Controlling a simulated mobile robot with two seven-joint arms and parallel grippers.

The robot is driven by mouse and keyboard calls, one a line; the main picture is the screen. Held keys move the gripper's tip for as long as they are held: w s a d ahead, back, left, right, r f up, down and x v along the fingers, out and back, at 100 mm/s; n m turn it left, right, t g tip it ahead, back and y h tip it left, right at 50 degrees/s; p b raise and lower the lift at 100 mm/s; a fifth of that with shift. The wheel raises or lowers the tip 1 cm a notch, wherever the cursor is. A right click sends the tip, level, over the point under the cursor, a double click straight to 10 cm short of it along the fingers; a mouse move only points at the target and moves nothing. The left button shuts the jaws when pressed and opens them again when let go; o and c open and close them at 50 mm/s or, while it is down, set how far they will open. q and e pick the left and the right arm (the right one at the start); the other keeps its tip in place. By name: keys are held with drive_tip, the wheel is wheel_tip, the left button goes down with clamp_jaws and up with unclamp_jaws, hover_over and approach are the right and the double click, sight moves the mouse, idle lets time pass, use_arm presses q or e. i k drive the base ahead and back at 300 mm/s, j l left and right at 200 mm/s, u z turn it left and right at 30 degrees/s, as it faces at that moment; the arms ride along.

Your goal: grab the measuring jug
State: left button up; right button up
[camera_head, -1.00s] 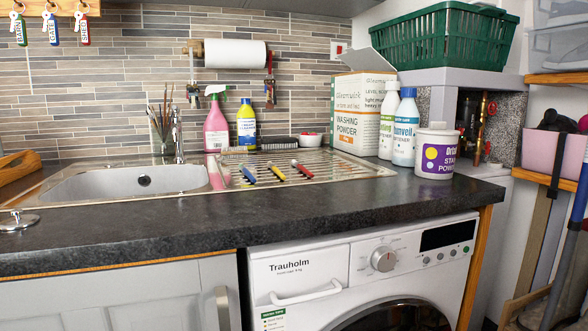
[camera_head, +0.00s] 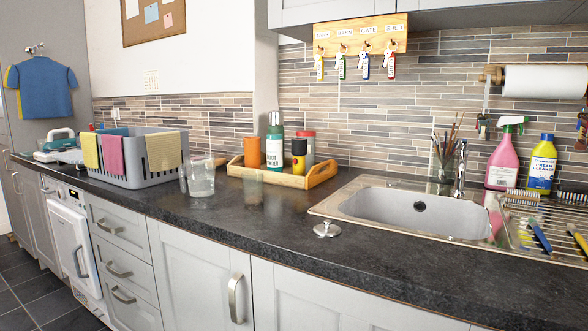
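A clear measuring jug (camera_head: 201,178) stands upright on the dark worktop (camera_head: 270,223), left of the middle of the head view. Neither of my grippers is in view.
A grey basket (camera_head: 150,170) with cloths hangs over its rim to the jug's left. A wooden tray (camera_head: 322,174) with several bottles and tins is to its right. A metal sink plug (camera_head: 327,229) lies before the sink (camera_head: 420,208).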

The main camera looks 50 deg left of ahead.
sight(200, 169)
drive_tip(key=u, duration=1.7)
